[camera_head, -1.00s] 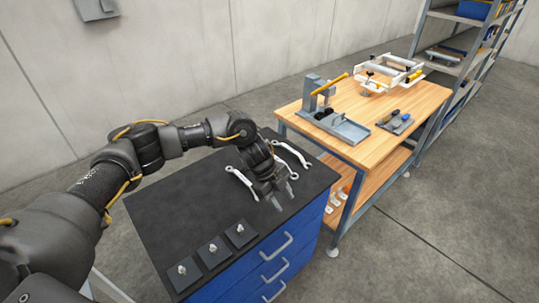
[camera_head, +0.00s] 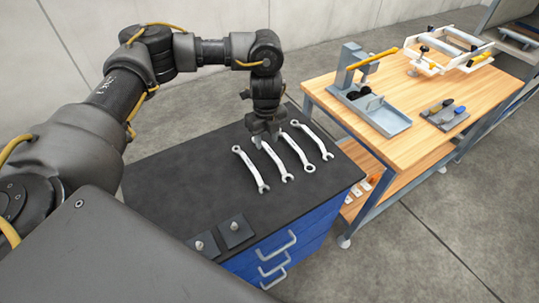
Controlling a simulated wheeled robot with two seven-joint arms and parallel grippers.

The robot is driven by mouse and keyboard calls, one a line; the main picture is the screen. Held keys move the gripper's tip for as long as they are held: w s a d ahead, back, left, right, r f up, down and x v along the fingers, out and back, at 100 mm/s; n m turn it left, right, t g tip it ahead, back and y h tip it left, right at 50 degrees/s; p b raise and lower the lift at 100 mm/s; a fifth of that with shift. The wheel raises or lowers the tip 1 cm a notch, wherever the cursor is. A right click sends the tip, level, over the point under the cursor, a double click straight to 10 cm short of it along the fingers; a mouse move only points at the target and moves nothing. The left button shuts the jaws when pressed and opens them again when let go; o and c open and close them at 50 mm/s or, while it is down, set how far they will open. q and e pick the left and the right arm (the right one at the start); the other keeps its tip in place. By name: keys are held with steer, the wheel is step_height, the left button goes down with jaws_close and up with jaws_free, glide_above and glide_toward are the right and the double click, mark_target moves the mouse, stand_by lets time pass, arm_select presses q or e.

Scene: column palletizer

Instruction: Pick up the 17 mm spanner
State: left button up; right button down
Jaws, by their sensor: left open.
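Several silver spanners lie side by side, slanting, on the black top of the blue drawer cabinet (camera_head: 180,190). They are a left spanner (camera_head: 251,169), a second one (camera_head: 276,161), a third one (camera_head: 298,153) and a right one (camera_head: 314,140). Size marks are too small to read, so I cannot tell which is the 17 mm one. My left gripper (camera_head: 268,141) points down, open and empty, at the far ends of the second and third spanners. It partly hides those ends. I cannot tell whether it touches them. My right gripper is not in view.
Small dark plates with metal studs (camera_head: 236,230) sit near the cabinet's front edge. A wooden workbench (camera_head: 400,150) stands close on the right, with a grey lever press (camera_head: 350,75), a white roller frame (camera_head: 450,50) and a small tool tray (camera_head: 444,115). The cabinet's left part is clear.

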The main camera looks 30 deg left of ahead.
mark_target(271, 153)
arm_select(q)
steer(key=w+f, duration=0.2)
steer(key=f, duration=0.1)
steer(key=shift+w+d, duration=0.1)
steer(key=shift+w, duration=0.1)
steer(key=shift+w+f, duration=0.1)
steer(key=shift+f, duration=0.45)
step_height(271, 153, down, 3)
steer(key=shift+f+p, duration=0.1)
steer(key=shift+p, duration=0.55)
steer(key=shift+w+f, duration=0.2)
steer(key=shift+f, duration=0.25)
steer(key=shift+s+r, duration=0.15)
steer(key=shift+s, duration=0.05)
steer(key=shift+c, duration=0.3)
jaws_close()
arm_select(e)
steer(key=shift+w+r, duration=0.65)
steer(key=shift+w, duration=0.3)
